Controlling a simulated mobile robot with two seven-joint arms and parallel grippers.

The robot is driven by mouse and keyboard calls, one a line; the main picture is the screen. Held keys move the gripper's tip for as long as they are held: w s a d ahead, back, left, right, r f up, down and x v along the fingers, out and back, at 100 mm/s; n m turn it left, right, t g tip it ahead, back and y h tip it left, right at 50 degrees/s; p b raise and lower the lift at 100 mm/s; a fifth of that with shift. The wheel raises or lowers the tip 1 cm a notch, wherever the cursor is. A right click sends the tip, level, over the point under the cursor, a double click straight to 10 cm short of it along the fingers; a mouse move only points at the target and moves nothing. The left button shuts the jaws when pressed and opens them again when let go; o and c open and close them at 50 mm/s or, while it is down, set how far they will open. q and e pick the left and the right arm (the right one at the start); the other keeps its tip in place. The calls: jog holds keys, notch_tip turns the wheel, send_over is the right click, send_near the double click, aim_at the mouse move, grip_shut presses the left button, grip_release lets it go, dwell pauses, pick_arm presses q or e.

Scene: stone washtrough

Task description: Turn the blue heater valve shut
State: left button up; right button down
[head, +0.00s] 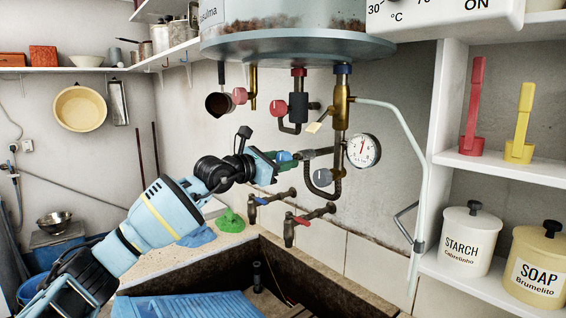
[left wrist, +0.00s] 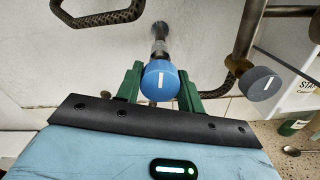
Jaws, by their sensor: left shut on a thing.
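The round blue valve knob (left wrist: 160,80) sits at the end of a metal stem in the left wrist view, its white mark running nearly up and down in the picture. My left gripper (head: 287,160) reaches in from the left below the heater tank (head: 297,45). Its green fingers stand on either side of the knob, and the gripper (left wrist: 160,88) is shut on it. In the head view the fingers and gripper body mostly hide the knob. My right gripper is not in view.
A grey knob (left wrist: 264,84) is close to the right of the fingers. A pressure gauge (head: 363,151), red knobs (head: 278,108) and a curved pipe crowd the space nearby. Two wall taps (head: 308,214) project below, over the stone trough (head: 318,270). Shelves (head: 480,165) stand at right.

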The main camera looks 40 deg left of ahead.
pick_arm(q)
jog(key=m, duration=0.3)
jog(key=shift+m+b, duration=0.3)
jog(key=shift+b, duration=0.05)
jog(key=m, duration=0.2)
jog(key=shift+m, duration=0.4)
jog(key=m+b, duration=0.1)
jog(key=m, duration=0.7)
jog(key=shift+m, duration=0.7)
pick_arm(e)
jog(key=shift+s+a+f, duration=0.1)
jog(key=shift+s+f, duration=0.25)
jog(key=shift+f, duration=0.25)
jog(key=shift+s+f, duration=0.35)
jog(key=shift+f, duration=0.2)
pick_arm(q)
jog(key=shift+m, duration=0.3)
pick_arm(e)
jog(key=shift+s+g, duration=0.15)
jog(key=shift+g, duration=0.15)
pick_arm(q)
jog(key=o, duration=1)
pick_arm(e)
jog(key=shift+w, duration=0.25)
